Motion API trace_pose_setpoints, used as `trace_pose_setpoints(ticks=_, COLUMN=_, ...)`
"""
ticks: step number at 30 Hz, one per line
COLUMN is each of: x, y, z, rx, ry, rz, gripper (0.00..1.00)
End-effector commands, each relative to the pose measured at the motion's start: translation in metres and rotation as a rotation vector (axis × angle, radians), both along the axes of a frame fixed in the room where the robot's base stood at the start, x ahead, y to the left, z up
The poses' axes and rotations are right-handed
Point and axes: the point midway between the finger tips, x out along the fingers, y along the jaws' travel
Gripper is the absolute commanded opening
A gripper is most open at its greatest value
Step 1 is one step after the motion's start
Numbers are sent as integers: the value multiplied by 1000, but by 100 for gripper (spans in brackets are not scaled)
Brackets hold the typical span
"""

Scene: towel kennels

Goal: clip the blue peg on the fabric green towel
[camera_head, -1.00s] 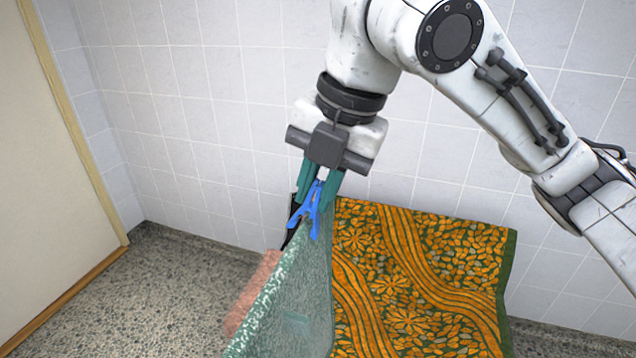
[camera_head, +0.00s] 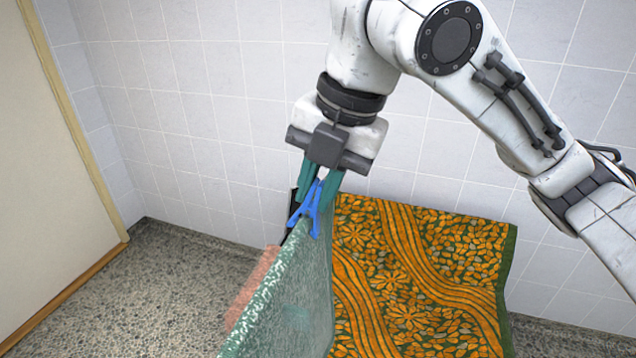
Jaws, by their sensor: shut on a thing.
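The blue peg (camera_head: 307,212) is between the teal fingers of my gripper (camera_head: 319,185), which is shut on its upper end. The peg's lower legs point down at the top edge of the green towel (camera_head: 296,290), near that towel's far end. The peg appears to touch or straddle this edge, but I cannot tell whether its jaws grip the fabric. The green towel is speckled pale and dark green and hangs in the lower middle, seen at a steep angle.
An orange and green patterned towel (camera_head: 420,270) hangs to the right. A pinkish towel (camera_head: 252,285) shows behind the green one at left. A dark post (camera_head: 292,208) stands by the peg. A tiled wall (camera_head: 230,110) is behind; speckled floor (camera_head: 150,290) is open at left.

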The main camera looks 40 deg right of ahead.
Motion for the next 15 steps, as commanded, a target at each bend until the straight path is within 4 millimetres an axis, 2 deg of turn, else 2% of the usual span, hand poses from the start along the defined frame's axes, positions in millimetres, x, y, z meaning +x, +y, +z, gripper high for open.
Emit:
trace_pose_setpoints(ticks=5, x=0, y=0, z=0, rx=0, ry=0, rz=0, gripper=0)
trace_pose_setpoints(ticks=6, x=0, y=0, z=0, rx=0, ry=0, rz=0, gripper=22)
trace_pose_setpoints(ticks=15, x=0, y=0, z=0, rx=0, ry=0, rz=0, gripper=50)
